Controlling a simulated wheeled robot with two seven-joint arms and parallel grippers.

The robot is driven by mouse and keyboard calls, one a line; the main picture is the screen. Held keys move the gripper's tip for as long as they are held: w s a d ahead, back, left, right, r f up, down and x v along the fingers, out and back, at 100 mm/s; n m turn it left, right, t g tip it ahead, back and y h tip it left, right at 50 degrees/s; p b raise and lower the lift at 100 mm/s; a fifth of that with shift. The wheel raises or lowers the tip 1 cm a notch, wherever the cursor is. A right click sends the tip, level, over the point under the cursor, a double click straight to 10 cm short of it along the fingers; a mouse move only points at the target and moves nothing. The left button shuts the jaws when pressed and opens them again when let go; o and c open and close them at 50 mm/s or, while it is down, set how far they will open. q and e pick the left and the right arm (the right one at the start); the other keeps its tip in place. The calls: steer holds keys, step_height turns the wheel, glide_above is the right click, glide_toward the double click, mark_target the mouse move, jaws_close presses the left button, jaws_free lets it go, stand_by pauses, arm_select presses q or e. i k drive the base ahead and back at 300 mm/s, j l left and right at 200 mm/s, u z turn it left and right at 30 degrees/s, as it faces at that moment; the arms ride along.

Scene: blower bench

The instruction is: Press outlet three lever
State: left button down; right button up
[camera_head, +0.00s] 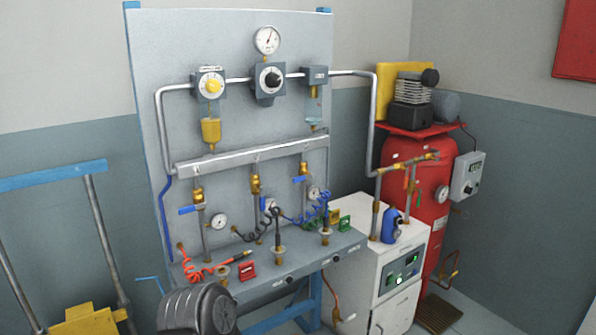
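A grey manifold bar (245,157) runs across the upright panel, with three brass outlet valves hanging below it. The rightmost valve (304,169), which I take for outlet three, has a blue lever (299,181) sticking out sideways to the left. The leftmost valve (198,194) has a similar blue lever (187,209), also roughly horizontal. Neither of my grippers shows, so nothing is seen touching the levers.
Coiled hoses and round gauges (219,221) hang below the valves, close to the levers. A narrow bench shelf (300,265) juts out beneath. A white cabinet (400,278) and red tank (432,185) stand right. A dark ribbed object (196,308) is at the front.

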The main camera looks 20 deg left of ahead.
mark_target(299, 179)
steer(key=i+j+u, duration=0.15)
steer(key=i+j, duration=0.25)
steer(key=j, duration=0.15)
steer(key=i+j+u, duration=0.2)
steer(key=i+j, duration=0.2)
steer(key=j, duration=0.15)
steer(key=l, duration=0.15)
steer(key=z, duration=0.05)
